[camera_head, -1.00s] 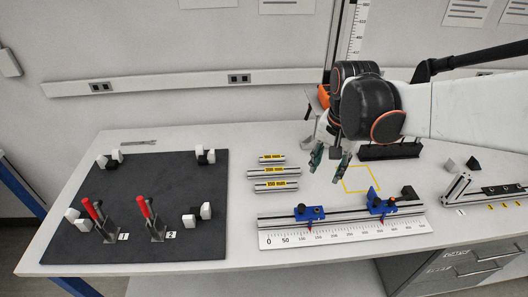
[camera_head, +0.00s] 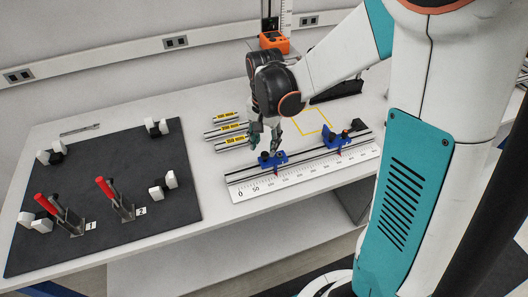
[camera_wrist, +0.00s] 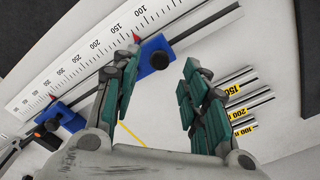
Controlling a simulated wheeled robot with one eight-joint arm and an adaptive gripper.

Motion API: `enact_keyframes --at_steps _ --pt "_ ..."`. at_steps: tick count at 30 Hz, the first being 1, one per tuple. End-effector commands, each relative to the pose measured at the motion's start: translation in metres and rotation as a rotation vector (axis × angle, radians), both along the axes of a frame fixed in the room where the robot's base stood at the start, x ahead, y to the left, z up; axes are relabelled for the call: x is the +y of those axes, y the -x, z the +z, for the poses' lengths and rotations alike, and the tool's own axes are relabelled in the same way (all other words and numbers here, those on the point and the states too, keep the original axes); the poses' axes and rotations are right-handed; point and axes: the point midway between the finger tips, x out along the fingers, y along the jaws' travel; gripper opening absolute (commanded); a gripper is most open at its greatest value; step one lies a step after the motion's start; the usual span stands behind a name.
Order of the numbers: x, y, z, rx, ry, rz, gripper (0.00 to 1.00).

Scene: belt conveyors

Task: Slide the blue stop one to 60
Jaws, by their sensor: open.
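Two blue stops ride on a metal rail behind a white ruler (camera_head: 300,181). The left blue stop (camera_head: 271,160) is the one nearer the ruler's zero. In the wrist view this stop (camera_wrist: 152,57) has a red pointer between the 100 and 150 marks. The other blue stop (camera_head: 336,140) sits farther right along the rail; it also shows in the wrist view (camera_wrist: 62,115). My gripper (camera_head: 264,148) is open and empty, pointing down close to the left stop. In the wrist view the stop appears between and beyond my fingertips (camera_wrist: 160,62); I cannot tell whether they touch it.
Several metal bars with yellow labels (camera_head: 228,130) lie behind and left of the rail. A black board (camera_head: 110,195) with red-handled clamps (camera_head: 112,193) fills the table's left. A yellow outlined square (camera_head: 315,122) and an orange device (camera_head: 273,40) are behind the rail.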

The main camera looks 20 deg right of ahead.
Motion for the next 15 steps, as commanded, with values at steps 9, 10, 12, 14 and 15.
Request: enact_keyframes --at_steps 9,10,12,14,15 --pt "0.0 0.0 -0.036 0.0 0.0 0.0 0.41" --pt "0.0 0.0 -0.037 0.0 0.0 0.0 0.41" --pt "0.0 0.0 -0.038 0.0 0.0 0.0 0.41" --pt "0.0 0.0 -0.038 0.0 0.0 0.0 0.41" --pt "0.0 0.0 -0.038 0.0 0.0 0.0 0.41"
